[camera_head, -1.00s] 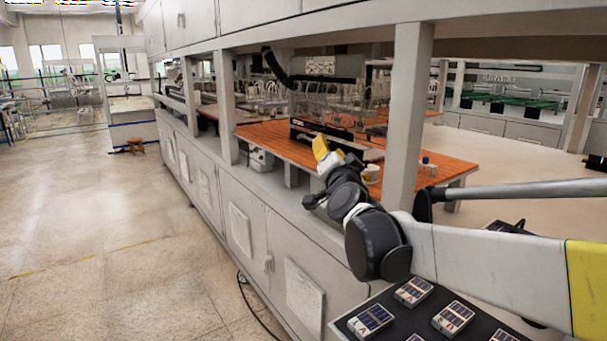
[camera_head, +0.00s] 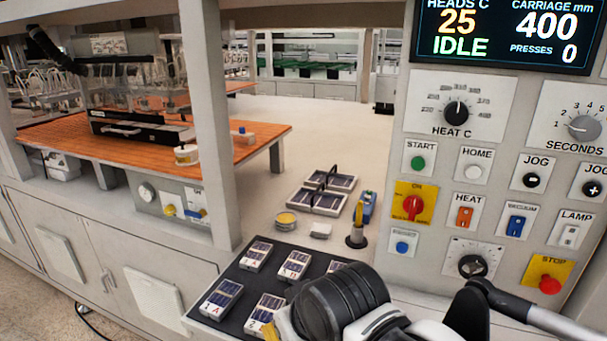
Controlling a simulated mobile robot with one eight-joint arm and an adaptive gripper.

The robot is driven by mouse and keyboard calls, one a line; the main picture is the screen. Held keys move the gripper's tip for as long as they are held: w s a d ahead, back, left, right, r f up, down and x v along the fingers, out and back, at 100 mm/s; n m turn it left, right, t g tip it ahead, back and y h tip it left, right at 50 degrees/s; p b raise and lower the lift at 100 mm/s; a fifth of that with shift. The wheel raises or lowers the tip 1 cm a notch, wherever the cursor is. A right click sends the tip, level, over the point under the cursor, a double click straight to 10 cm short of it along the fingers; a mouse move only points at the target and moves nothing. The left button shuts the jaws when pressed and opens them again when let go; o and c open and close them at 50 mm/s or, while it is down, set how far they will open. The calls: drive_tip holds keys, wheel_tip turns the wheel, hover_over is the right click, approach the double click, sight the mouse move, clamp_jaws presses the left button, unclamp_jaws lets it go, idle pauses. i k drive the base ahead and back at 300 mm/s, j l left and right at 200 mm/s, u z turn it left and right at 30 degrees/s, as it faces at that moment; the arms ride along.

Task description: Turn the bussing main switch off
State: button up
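A red rotary switch (camera_head: 413,207) sits on a yellow plate on the grey control panel, below the green START button. ON is printed above its knob; the print below is too small to read, so I cannot tell whether it is the bussing main switch. The knob looks about upright, towards ON. My arm's dark joint and white link fill the bottom of the view, left of and below the panel, apart from the switch. My gripper's fingers do not show.
The panel also carries a red STOP button (camera_head: 550,284), a HEAT dial (camera_head: 456,113), and HEAT (camera_head: 465,216) and VACUUM (camera_head: 516,225) switches. A black tray (camera_head: 228,325) with solar cells lies before my arm. A post (camera_head: 208,110) stands at left.

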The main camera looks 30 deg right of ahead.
sight(414, 206)
drive_tip(key=l+z, duration=0.15)
drive_tip(key=z, duration=1.1)
